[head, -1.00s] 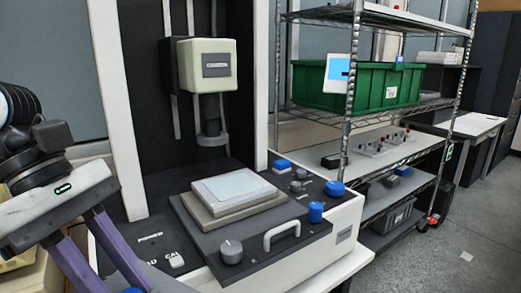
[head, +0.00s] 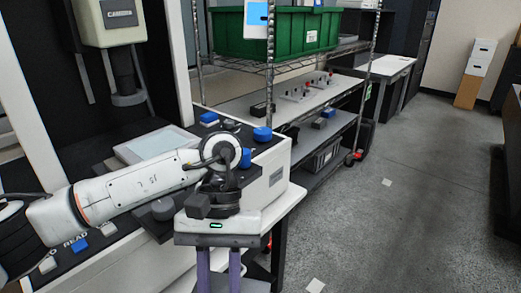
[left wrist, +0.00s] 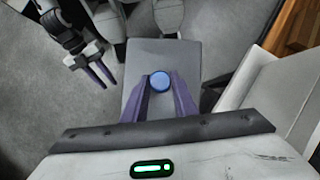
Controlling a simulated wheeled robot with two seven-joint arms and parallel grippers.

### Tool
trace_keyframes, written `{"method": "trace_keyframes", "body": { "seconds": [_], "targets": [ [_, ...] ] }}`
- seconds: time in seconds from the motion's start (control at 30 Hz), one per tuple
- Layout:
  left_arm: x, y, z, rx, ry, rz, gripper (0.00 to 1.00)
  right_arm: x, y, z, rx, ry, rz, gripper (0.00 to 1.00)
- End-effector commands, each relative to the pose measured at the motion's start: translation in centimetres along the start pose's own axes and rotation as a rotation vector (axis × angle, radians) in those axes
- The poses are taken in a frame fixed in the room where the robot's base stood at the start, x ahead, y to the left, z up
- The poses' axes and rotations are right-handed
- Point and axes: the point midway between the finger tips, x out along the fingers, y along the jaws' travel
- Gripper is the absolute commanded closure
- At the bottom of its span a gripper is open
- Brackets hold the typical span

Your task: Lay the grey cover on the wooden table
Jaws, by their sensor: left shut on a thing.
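The grey cover (left wrist: 165,58) is a flat grey panel with a round blue knob (left wrist: 160,82), seen from above in the left wrist view. My left gripper (left wrist: 160,88) is shut on this knob, one purple finger on each side.
The white machine (head: 275,178) with blue knobs stands left of centre. Behind it is a wire shelf rack with a green bin (head: 275,33). The grey floor (head: 430,200) to the right is largely clear. A white surface (left wrist: 255,90) lies right of the cover in the left wrist view.

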Motion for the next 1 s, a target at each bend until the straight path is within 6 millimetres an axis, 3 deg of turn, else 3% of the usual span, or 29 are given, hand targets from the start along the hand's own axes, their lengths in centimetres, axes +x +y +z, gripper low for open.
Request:
{"method": "trace_keyframes", "body": {
  "seconds": [0.37, 0.43, 0.57, 0.7, 1.0],
  "targets": [
    [-0.2, -0.6, -0.2, -0.025, 0.005, 0.009, 1.0, 0.0, 0.1, 0.0, 0.0, 0.0, 0.001, 0.71],
    [2.4, -0.4, -1.4, -0.021, -0.004, 0.013, 1.0, 1.8, 0.2, 1.6, 0.0, 0.005, 0.0, 0.71],
    [4.7, -0.4, -2.8, -0.021, -0.003, 0.013, 1.0, 3.5, 0.2, 3.3, 0.0, -0.005, -0.005, 0.71],
    [7.0, -0.4, -4.1, -0.021, -0.003, 0.013, 1.0, 4.8, -0.1, 3.7, -0.003, 0.014, -0.016, 0.71],
    [8.9, -0.3, -5.1, -0.018, -0.005, 0.014, 1.0, 5.4, -0.5, 4.6, -0.009, 0.015, -0.029, 0.71]
  ]
}}
